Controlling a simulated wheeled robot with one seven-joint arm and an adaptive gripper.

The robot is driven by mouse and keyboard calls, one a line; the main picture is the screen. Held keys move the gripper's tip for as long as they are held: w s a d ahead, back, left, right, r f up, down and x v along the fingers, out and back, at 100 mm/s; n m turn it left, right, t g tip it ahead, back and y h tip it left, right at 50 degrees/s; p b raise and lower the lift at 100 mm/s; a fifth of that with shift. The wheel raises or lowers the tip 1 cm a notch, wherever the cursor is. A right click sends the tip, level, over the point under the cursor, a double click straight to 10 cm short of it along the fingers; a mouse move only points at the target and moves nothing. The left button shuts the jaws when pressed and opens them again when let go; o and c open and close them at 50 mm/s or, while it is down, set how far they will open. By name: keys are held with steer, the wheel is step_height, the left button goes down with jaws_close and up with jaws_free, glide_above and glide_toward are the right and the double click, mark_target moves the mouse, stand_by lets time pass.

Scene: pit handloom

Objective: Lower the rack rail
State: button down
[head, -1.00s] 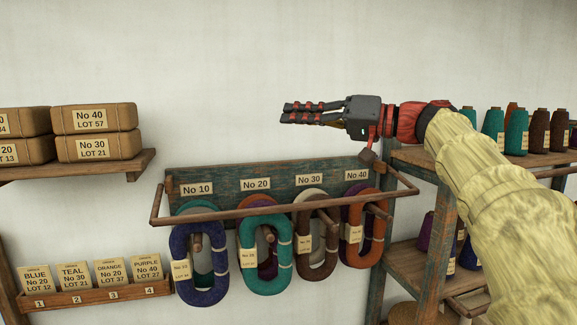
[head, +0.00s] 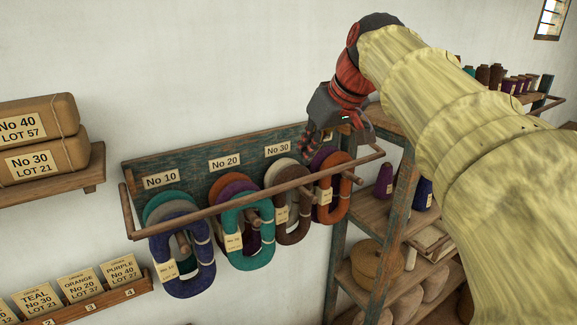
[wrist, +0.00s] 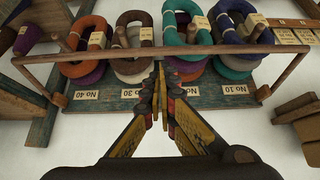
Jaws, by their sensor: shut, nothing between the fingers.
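The rack rail (head: 300,180) is a brown wooden bar on short side arms, running across the front of the hanging yarn hanks. It also crosses the wrist view (wrist: 110,55). The rack's blue-green backboard (head: 205,158) bears number labels. In the head view my gripper (head: 312,148) points down near the board's right end and hides the No 40 label. In the wrist view my gripper (wrist: 160,72) has its fingers together and empty, between the board and the rail near the middle hanks. I cannot tell whether the fingertips touch the rail.
Blue (head: 183,255), teal (head: 248,232), brown (head: 293,203) and orange (head: 333,190) hanks hang on the pegs. A wooden shelf unit (head: 398,215) stands close at the right. Wrapped packages (head: 45,160) sit on a wall shelf at left, above a card rack (head: 120,293).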

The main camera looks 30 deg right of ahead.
mark_target(286, 187)
steer(key=p+x, duration=0.2)
steer(key=x, duration=1.1)
steer(key=shift+w+a+f+p, duration=0.15)
steer(key=shift+w+f+p, duration=0.05)
steer(key=shift+f+p, duration=0.15)
steer(key=f+b, duration=0.1)
steer(key=b, duration=0.2)
steer(key=shift+f+t, duration=0.25)
steer(key=shift+t, duration=0.05)
steer(key=f+b, duration=0.2)
steer(key=b, duration=0.2)
steer(key=w+f+t+b, duration=0.1)
steer(key=b, duration=0.4)
steer(key=f+t+b, duration=0.1)
steer(key=f+b, duration=0.1)
steer(key=b, duration=0.3)
steer(key=shift+w+f, duration=0.3)
steer(key=shift+f, duration=0.1)
